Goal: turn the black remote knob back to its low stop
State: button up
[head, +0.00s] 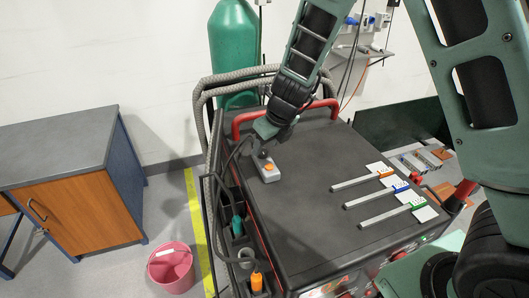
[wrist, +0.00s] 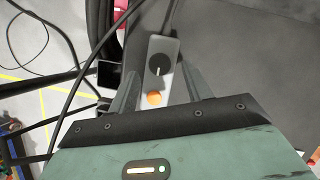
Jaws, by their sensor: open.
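The remote (head: 268,172) is a small light-grey box lying on the dark top of the red-edged machine, with an orange button (head: 269,167) on it. In the wrist view the remote (wrist: 168,45) carries a round black knob (wrist: 158,62) with a white pointer line directed toward the orange button (wrist: 154,98). My gripper (head: 262,152) is at the remote's far end in the head view and hides the knob there. In the wrist view my gripper (wrist: 160,74) is open, one finger on each side of the remote. I cannot tell whether the fingers touch it.
A cable runs from the remote. Thick grey hoses and a red handle (head: 250,117) stand behind. The machine top (head: 300,235) is clear in front.

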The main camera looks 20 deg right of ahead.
aim_at(262, 153)
jog(key=shift+x, duration=1.2)
jog(key=c, duration=1)
jog(key=shift+o, duration=0.2)
